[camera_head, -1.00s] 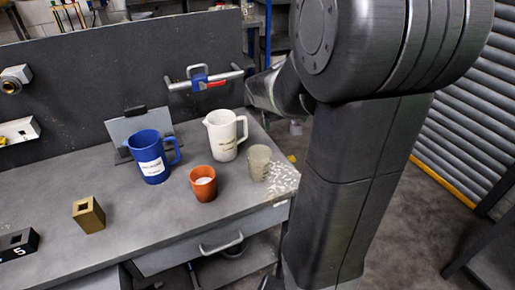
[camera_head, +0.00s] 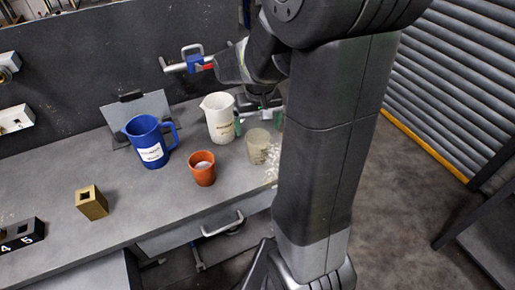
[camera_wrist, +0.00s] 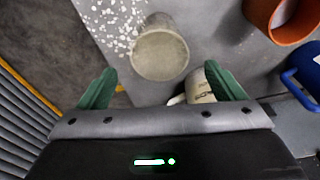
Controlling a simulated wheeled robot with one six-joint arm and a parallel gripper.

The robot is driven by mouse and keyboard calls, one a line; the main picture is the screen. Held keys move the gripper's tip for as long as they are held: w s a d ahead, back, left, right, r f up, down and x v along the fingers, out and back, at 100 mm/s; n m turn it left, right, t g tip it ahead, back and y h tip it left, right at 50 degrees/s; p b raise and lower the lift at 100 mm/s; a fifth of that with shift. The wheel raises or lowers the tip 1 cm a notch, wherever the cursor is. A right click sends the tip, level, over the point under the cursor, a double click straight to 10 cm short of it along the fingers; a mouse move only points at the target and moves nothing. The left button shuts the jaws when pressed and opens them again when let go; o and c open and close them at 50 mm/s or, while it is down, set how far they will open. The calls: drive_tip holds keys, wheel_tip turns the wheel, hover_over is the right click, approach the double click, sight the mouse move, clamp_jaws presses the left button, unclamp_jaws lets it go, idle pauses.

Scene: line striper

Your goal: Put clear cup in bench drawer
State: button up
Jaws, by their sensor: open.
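The clear cup (camera_head: 258,147) stands upright near the right end of the bench top. In the wrist view the cup (camera_wrist: 160,52) is seen from above, ahead of and between my fingers. My gripper (camera_wrist: 170,88) is open and empty, with green fingers spread wider than the cup.
A white jug (camera_head: 219,120) stands close beside the cup and my gripper. An orange cup (camera_head: 202,170) and a blue mug (camera_head: 149,143) stand to the left. A brass block (camera_head: 91,203) sits near the front edge. White specks (camera_wrist: 112,22) lie beside the cup.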

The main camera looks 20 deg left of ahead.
sight(258, 137)
drive_tip(key=shift+w+a+f, duration=0.1)
drive_tip(key=shift+w+f, duration=0.05)
drive_tip(key=shift+f, duration=2.6)
drive_tip(key=c, duration=1.1)
